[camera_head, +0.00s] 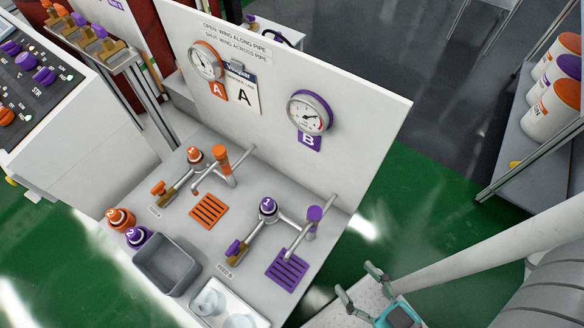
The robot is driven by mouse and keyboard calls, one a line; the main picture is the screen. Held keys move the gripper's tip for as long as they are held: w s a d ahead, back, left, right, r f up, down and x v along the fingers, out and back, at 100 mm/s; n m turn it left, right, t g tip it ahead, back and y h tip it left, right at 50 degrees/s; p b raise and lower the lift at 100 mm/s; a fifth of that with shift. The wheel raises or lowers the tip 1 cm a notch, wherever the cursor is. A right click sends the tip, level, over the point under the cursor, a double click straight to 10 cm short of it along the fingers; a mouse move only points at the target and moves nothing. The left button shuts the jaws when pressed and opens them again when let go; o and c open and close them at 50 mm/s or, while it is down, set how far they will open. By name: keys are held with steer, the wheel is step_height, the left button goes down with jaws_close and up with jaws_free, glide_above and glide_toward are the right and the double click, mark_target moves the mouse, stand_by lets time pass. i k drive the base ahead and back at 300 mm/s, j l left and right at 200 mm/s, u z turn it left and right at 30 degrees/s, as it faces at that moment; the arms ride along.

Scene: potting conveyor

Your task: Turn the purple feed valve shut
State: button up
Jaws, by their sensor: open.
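The purple feed valve (235,248) sits on a brass body at the near-left end of the feed B pipe, by the "FEED B" label. Its purple wing is small here, and I cannot tell for sure whether it lies along or across the pipe. The pipe runs up-right to a round purple-marked fitting numbered 1 (268,207), then to a purple-capped spout (314,214) over a purple drain grate (287,270). My gripper (357,281) is at the lower right, open and empty, clear of the valve and to the right of the grate.
A sign (235,42) reads open wing along pipe, shut wing across pipe. Gauge B (310,113) is on the white back panel. The orange feed A valve (159,189) stands to the left. A grey bin (166,264) and a white tray (256,317) sit left and below the purple valve.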

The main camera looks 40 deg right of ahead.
mark_target(232, 249)
steer(key=k+j+z, duration=0.2)
steer(key=j, duration=0.3)
steer(key=k+j+z, duration=0.2)
steer(key=j, duration=0.25)
steer(key=k+j+z, duration=0.1)
steer(key=j+z, duration=0.15)
steer(key=j, duration=0.2)
steer(key=k+j+z, duration=0.2)
steer(key=j, duration=0.2)
